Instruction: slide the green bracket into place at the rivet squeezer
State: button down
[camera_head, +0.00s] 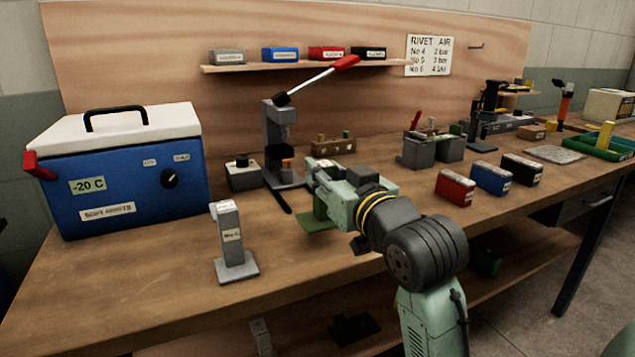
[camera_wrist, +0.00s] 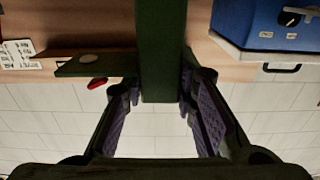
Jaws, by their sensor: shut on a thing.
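The green bracket (camera_head: 318,221) is held in my gripper (camera_head: 318,190), its flat flange showing low at the left of the fingers, just above or on the bench; I cannot tell which. In the wrist view the bracket (camera_wrist: 160,45) stands as a dark green bar between the purple-padded fingers (camera_wrist: 160,105), with a flange and a round hole to the left. The rivet squeezer (camera_head: 275,125) is a grey upright press with a long red-handled lever, left of and behind my gripper. The bracket is apart from its column; my gripper hides part of the bracket.
A grey post stand (camera_head: 232,245) is at the front left, near the blue cooler box (camera_head: 135,175). A small grey box (camera_head: 242,175) stands left of the squeezer. Red (camera_head: 455,187), blue (camera_head: 491,178) and black (camera_head: 522,169) boxes lie right. Bare bench lies between post and bracket.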

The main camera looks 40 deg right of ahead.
jog(key=x, duration=0.2)
jog(key=shift+w, duration=0.3)
jog(key=f, duration=0.3)
jog(key=shift+w+d+f+p, duration=0.1)
jog(key=shift+w+d+p, duration=0.1)
jog(key=shift+w+p, duration=0.15)
jog(key=shift+f, duration=0.25)
jog(key=shift+f, duration=0.15)
jog(key=c, duration=1.3)
grip_release()
